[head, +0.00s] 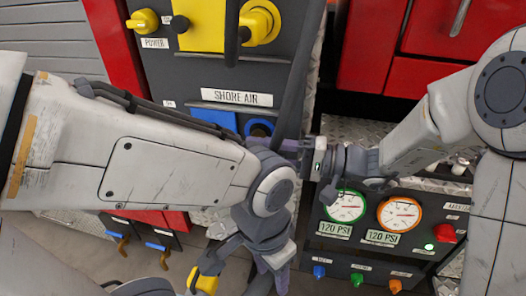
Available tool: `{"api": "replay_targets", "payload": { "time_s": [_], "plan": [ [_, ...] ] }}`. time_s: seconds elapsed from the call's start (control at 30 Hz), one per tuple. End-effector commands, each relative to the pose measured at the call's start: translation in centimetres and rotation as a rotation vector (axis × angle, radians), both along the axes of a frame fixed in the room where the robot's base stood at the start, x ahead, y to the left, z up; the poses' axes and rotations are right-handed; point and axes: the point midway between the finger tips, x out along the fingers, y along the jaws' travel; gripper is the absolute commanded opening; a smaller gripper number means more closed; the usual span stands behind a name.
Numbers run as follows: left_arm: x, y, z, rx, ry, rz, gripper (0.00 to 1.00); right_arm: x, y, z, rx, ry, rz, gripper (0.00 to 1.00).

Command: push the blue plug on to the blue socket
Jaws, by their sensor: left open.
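The blue socket (259,128) is a round, blue-rimmed opening below the SHORE AIR label, partly covered by my arms. A blue flap (222,120) sits just left of it. My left gripper (268,278) is low in the view, at the end of the large arm from the left. It is open, below the socket and apart from it. My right gripper (287,147) points left, with its purple-grey fingers close to the socket's lower right. Whether its jaws are open or shut is hidden. I cannot make out the blue plug; it may be behind my arms.
A grey panel above carries a yellow POWER plug (145,21) and a yellow round fitting (260,24). A gauge panel (420,255) with two dials and coloured knobs stands at the lower right. Red cabinets (465,60) fill the upper right. A yellow piece (206,284) shows at the bottom.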

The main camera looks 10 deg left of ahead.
Motion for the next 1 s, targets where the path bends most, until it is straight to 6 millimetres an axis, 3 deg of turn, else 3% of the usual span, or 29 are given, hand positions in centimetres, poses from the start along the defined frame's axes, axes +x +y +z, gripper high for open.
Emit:
{"api": "replay_targets", "payload": {
  "time_s": [0.7,0.73,0.8,1.0],
  "plan": [
    [0.0,0.0,-0.22,0.0,0.0,0.0,0.5,1.0,0.01,0.03,0.001,-0.001,0.0,0.0],
    [0.0,0.0,-0.2,0.0,0.0,0.0,0.5,0.99,0.01,0.06,0.001,-0.001,0.0,0.47],
    [0.0,0.0,-0.19,0.0,0.0,0.0,0.5,0.98,0.01,0.06,0.001,-0.001,0.0,0.74],
    [0.0,0.0,-0.19,0.0,0.0,0.0,0.5,0.97,0.01,0.04,0.001,-0.001,0.0,0.74]
  ]
}}
